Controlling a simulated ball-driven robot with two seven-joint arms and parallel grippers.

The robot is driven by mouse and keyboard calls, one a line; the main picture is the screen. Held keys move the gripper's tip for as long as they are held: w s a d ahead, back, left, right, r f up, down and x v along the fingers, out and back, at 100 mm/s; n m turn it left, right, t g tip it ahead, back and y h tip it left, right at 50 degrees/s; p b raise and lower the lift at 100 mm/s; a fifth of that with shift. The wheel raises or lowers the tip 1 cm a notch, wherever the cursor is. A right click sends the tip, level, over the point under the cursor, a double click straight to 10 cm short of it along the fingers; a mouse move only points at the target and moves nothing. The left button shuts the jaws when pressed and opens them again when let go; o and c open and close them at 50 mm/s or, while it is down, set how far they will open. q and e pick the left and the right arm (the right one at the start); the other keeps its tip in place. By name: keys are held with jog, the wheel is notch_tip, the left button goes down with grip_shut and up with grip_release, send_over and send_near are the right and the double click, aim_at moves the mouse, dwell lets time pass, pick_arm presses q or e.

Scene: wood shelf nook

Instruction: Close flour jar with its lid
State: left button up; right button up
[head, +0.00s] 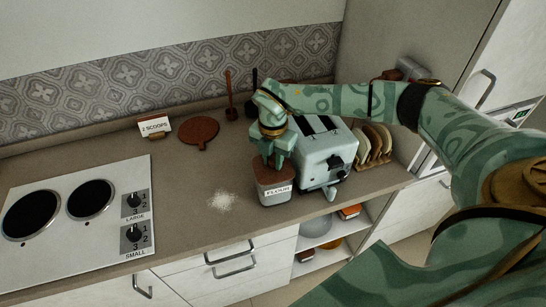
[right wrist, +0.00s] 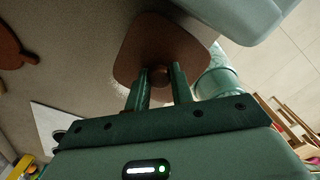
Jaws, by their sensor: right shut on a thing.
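The flour jar (head: 276,194) is a squarish clear container with a "FLOUR" label, standing on the counter in front of the toaster. Its brown lid (head: 270,173) is on top of the jar's mouth in the head view; whether it is fully seated I cannot tell. My right gripper (head: 271,158) points down over the jar. In the right wrist view, its fingers (right wrist: 160,84) are shut on the round knob of the lid (right wrist: 158,45). The lid hides the jar below it in that view. My left gripper is not in view.
A pale toaster (head: 325,150) stands close behind and right of the jar, with a toast rack (head: 374,146) beyond it. Spilled flour (head: 222,201) lies left of the jar. A cooktop (head: 75,215), round board (head: 199,130) and "2 SCOOPS" card (head: 154,126) are farther left.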

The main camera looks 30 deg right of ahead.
dwell(0.7)
jog(key=o, duration=1.5)
notch_tip(320, 180, up, 7)
jog(key=p, duration=0.6)
jog(key=shift+p, duration=0.4)
grip_shut()
